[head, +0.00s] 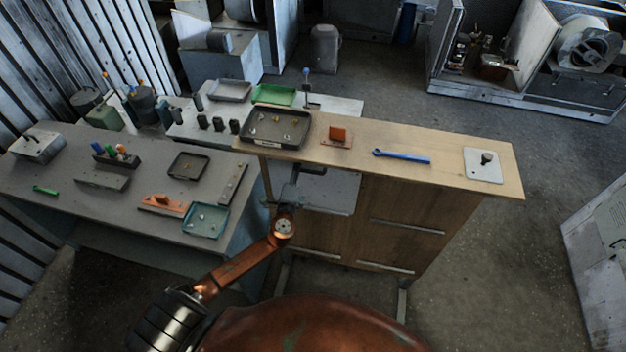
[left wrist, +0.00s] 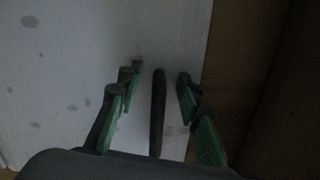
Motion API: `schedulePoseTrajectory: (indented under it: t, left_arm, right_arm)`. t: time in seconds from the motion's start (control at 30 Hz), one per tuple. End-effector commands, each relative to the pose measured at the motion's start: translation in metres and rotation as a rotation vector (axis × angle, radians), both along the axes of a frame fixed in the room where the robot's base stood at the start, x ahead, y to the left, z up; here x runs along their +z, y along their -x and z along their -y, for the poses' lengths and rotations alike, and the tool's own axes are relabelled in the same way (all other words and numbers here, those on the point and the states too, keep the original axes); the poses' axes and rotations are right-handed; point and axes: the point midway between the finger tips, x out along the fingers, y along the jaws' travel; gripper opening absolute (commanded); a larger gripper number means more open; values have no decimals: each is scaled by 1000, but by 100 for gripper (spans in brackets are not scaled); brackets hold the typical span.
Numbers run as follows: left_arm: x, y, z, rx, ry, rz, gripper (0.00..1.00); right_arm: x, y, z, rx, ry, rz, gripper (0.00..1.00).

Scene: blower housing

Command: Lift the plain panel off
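A pale grey-white panel (head: 335,192) stands at the upper left of the wooden cabinet's front in the head view. In the left wrist view the panel (left wrist: 60,70) fills the left and middle, plain apart from grey spots. A dark bar handle (left wrist: 158,110) stands out from it. My left gripper (left wrist: 159,82) is open, with green-padded fingers on both sides of the handle; I see gaps on both sides. In the head view my left gripper (head: 302,180) is at the panel's left part and partly hides it. My right gripper is not in view.
The wooden cabinet top (head: 450,150) holds a dark tray (head: 275,128), an orange block (head: 338,134), a blue wrench (head: 402,156) and a white plate with a dark knob (head: 484,172). A grey table (head: 60,205) with trays and tools stands to the left.

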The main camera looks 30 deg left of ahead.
Motion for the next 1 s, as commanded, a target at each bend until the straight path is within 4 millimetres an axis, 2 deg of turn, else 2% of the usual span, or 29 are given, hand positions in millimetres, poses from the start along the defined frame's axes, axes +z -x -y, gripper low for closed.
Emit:
schedulePoseTrajectory:
  t: [0.23,0.7,1.0]
  left_arm:
    - [-1,-2,0,-1,0,0,33]
    - [-1,-2,0,-1,0,-1,1]
    - [-1,-1,0,-1,0,-1,0]
  right_arm:
    - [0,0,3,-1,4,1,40]
    - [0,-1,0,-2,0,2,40]
    - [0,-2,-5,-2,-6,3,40]
